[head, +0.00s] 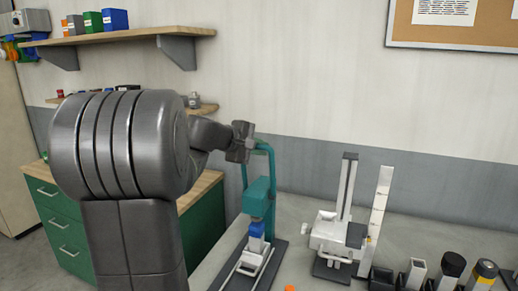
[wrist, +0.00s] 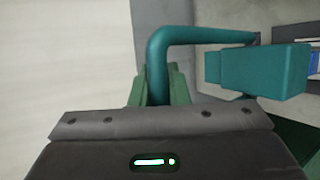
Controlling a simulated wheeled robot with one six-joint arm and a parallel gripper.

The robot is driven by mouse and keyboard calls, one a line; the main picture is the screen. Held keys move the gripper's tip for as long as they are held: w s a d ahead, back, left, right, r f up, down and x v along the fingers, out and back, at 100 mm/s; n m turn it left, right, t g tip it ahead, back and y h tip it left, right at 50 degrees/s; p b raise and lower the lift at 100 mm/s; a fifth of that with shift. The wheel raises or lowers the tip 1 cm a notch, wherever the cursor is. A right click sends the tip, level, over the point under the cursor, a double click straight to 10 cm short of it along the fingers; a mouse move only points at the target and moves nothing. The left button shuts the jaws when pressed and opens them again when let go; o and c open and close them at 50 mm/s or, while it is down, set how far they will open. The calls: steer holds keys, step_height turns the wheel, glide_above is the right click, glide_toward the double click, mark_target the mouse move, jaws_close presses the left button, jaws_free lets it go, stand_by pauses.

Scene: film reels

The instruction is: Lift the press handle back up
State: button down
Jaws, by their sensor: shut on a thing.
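The press (head: 258,197) has a teal head and a dark base (head: 276,258) on the grey bench. Its teal handle (head: 271,163) is a bent bar that stands up above the head. My gripper (head: 242,142) is at the top of this handle, shut on it. In the wrist view the handle (wrist: 205,35) bends from the right and runs down behind the dark gripper body, which hides the grasp itself. The teal press head (wrist: 262,72) shows at the right there. Under the head, a blue part (head: 256,230) sits above a white piece (head: 252,259).
A white and grey stand (head: 338,232) with a tall column is right of the press. A shelf (head: 125,36) and a green drawer cabinet (head: 60,222) are at the left. A small orange item (head: 290,288) lies near the front edge of view.

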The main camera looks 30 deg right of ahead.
steer(key=c, duration=1.5)
jaws_free()
steer(key=shift+f, duration=0.35)
steer(key=shift+o, duration=0.6)
steer(key=shift+w+d, duration=0.15)
steer(key=shift+r, duration=0.1)
steer(key=b+v, duration=0.1)
steer(key=v, duration=1.3)
steer(key=shift+b, duration=0.35)
steer(key=shift+d, duration=0.15)
steer(key=p+x, duration=0.1)
steer(key=x, duration=1.2)
steer(key=shift+d+p, duration=0.25)
steer(key=shift+p, duration=0.15)
